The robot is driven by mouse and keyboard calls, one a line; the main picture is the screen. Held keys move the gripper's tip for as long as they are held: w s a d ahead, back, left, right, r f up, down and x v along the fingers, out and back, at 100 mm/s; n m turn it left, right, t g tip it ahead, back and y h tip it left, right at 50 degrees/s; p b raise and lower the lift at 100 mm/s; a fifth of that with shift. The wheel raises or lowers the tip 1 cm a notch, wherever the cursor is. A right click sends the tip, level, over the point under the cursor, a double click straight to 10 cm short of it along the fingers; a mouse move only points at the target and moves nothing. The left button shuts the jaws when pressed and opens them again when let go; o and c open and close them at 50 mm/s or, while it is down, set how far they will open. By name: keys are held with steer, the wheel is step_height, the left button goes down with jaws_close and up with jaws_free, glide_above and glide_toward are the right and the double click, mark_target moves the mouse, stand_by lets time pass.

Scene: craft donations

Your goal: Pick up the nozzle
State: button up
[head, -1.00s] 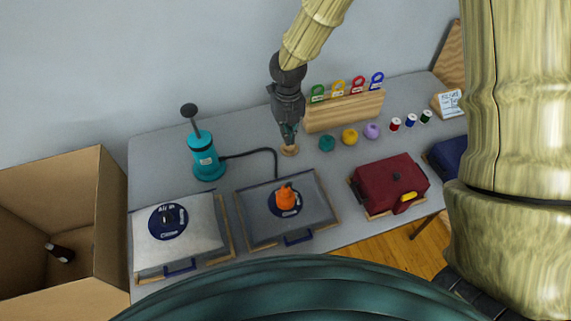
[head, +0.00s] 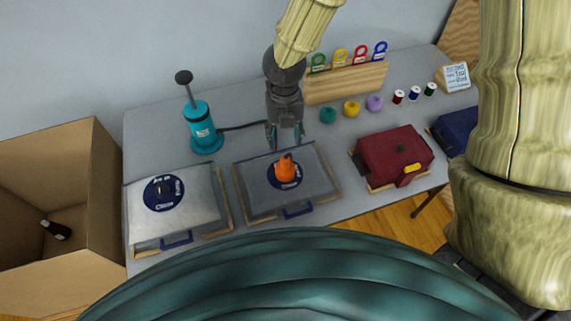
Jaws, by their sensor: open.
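The orange nozzle (head: 286,170) stands upright on the round dark blue disc (head: 275,181) of the middle grey bag (head: 254,198). A dark hose (head: 240,127) runs from the teal pump (head: 202,131) toward the gripper and passes out of sight behind it. Whether it joins the nozzle cannot be seen. My gripper (head: 286,142) points down, open, with its fingers apart just above and behind the nozzle in the picture. Nothing shows between the fingers, and I cannot tell whether they touch the nozzle.
A pale bag (head: 200,213) with a dark knob lies left, a dark red bag (head: 382,155) right. Yarn balls (head: 351,108), thread spools (head: 414,93) and a wooden rack (head: 345,82) of coloured tags stand behind. An open cardboard box (head: 103,190) holding a dark bottle (head: 56,230) is at far left.

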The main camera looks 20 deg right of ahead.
mark_target(285, 158)
steer(key=f+m+b, duration=0.1)
steer(key=m+b, duration=0.1)
steer(key=b, duration=0.2)
steer(key=shift+s+f+m, duration=0.1)
steer(key=shift+f+m, duration=0.1)
steer(key=shift+m, duration=0.2)
steer(key=shift+d+r+m+b, duration=0.1)
steer(key=shift+r+m+b, duration=0.05)
steer(key=shift+m+b, duration=0.35)
steer(key=shift+f+p, duration=0.3)
steer(key=shift+f, duration=5)
jaws_close()
steer(key=shift+r, duration=0.1)
